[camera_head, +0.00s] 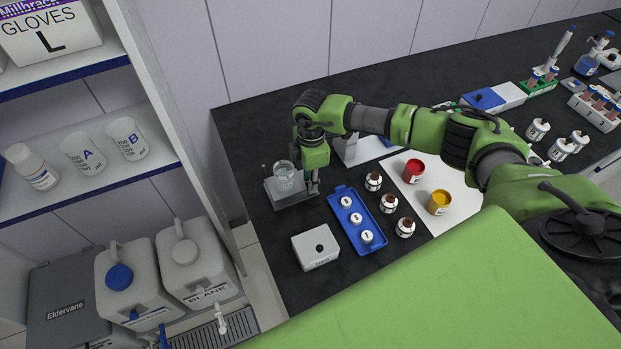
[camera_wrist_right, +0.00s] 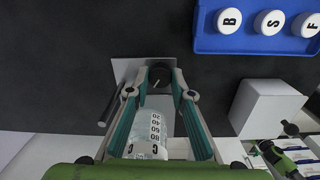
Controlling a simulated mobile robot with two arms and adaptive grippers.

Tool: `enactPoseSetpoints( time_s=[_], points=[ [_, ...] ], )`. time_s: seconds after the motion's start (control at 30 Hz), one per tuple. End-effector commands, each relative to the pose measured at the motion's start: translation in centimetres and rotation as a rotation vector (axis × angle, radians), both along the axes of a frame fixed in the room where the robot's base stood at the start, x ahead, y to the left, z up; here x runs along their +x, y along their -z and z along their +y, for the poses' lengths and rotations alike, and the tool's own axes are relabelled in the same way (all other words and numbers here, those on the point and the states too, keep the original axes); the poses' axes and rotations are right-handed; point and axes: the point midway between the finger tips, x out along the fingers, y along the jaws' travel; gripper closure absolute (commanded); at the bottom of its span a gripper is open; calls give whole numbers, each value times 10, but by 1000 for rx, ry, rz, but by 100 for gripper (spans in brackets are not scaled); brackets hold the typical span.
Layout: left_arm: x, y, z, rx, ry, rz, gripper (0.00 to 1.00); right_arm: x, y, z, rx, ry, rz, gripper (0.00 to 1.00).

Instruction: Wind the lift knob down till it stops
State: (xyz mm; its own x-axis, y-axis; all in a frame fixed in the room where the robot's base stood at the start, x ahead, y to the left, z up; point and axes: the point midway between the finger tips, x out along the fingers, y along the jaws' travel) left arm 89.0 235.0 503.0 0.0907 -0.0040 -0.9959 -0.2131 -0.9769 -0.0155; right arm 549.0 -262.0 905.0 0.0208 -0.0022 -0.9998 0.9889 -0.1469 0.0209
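My right gripper (camera_head: 313,188) reaches down beside a small grey stand (camera_head: 290,203) near the left end of the dark bench. In the right wrist view the fingers of the right gripper (camera_wrist_right: 160,76) flank the dark round lift knob (camera_wrist_right: 160,72) and appear closed on its sides. A clear graduated beaker (camera_head: 284,172) stands on the stand, and it also shows between the fingers in the right wrist view (camera_wrist_right: 150,135). My left gripper is not in view.
A white box with a black button (camera_head: 316,248) and a blue tray (camera_head: 340,205) with several white-capped items are close by. Brown bottles (camera_head: 388,202) and red (camera_head: 413,170) and yellow (camera_head: 438,202) pots stand right. A shelf unit (camera_head: 160,90) is left.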

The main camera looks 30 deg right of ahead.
Motion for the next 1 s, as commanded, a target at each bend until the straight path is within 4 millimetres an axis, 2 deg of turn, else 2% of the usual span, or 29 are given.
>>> enactPoseSetpoints(
  time_s=[0.17, 0.47, 0.77, 0.8, 0.83, 0.87, 1.0],
  points=[
    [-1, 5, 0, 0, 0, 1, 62, 0, 1, 0, 0, -40, 0, 100],
    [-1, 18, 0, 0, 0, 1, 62, 0, 0, -1, -1, -255, -1, 100],
    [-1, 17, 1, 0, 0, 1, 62, 0, -1, -1, -2, -269, -2, 100],
    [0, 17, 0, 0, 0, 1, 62, 1, -1, -1, -2, -269, -2, 73],
    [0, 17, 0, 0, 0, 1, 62, 1, -1, -1, -2, -269, -2, 65],
    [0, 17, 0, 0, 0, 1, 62, 0, -1, -1, -2, -269, -1, 62],
    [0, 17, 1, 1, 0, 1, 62, 0, -1, -1, -2, -268, -1, 62]
  ],
)
